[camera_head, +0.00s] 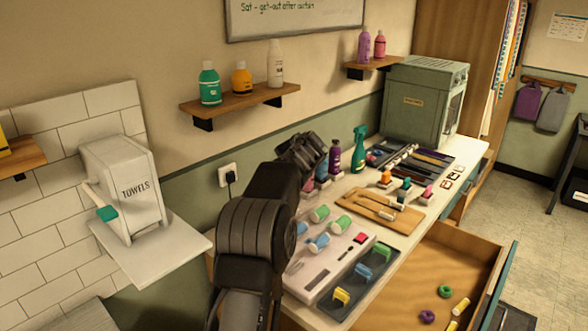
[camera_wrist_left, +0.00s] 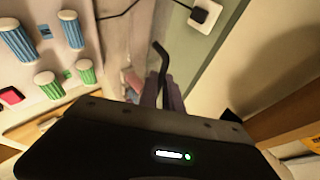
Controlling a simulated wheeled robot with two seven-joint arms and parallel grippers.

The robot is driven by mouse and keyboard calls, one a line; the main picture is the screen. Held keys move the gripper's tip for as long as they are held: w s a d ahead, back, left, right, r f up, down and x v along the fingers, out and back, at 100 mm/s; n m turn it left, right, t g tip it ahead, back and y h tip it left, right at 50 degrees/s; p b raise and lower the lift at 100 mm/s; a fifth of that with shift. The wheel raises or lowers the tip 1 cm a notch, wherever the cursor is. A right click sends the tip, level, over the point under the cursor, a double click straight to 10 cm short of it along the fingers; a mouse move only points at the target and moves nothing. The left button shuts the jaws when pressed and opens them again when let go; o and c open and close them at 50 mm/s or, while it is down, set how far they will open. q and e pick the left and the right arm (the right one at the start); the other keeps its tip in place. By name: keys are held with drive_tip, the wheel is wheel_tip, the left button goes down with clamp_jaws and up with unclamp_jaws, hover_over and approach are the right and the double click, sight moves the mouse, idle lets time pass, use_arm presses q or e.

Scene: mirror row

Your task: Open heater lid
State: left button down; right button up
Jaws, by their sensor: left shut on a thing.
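My left gripper (camera_head: 302,152) is over the back edge of the counter by the wall, its fingertips mostly hidden by my own arm in the head view. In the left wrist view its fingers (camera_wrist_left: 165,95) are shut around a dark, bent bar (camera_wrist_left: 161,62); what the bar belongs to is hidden. A white roller tray (camera_head: 312,278) with blue and green rollers (camera_head: 318,243) lies on the counter in front of my arm. A grey-green box-shaped appliance (camera_head: 420,103) with a label stands at the far end of the counter. I cannot tell which thing is the heater or how its lid stands. My right gripper is not in view.
A purple bottle (camera_head: 335,157) and a green spray bottle (camera_head: 359,150) stand close beyond my left gripper. A wall outlet with a plug (camera_head: 227,175) is close on the left. A wooden drawer (camera_head: 455,255) stands open at the front. Shelves with bottles hang above.

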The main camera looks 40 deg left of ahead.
use_arm(q)
drive_tip(key=shift+a+r+p, duration=0.15)
drive_tip(key=shift+a+p, duration=0.05)
drive_tip(key=shift+a, duration=0.35)
drive_tip(key=shift+a+r+p, duration=0.15)
drive_tip(key=shift+a+p, duration=0.05)
drive_tip(key=shift+a, duration=0.35)
drive_tip(key=c, duration=1.6)
unclamp_jaws()
drive_tip(key=shift+o, duration=0.3)
drive_tip(key=shift+f, duration=0.1)
drive_tip(key=shift+d, duration=0.15)
drive_tip(key=shift+s+d+r+b, duration=0.15)
drive_tip(key=shift+d+r+b, duration=0.05)
drive_tip(key=shift+b, duration=0.1)
drive_tip(key=b+v, duration=0.2)
drive_tip(key=v, duration=0.5)
drive_tip(key=shift+b, duration=0.35)
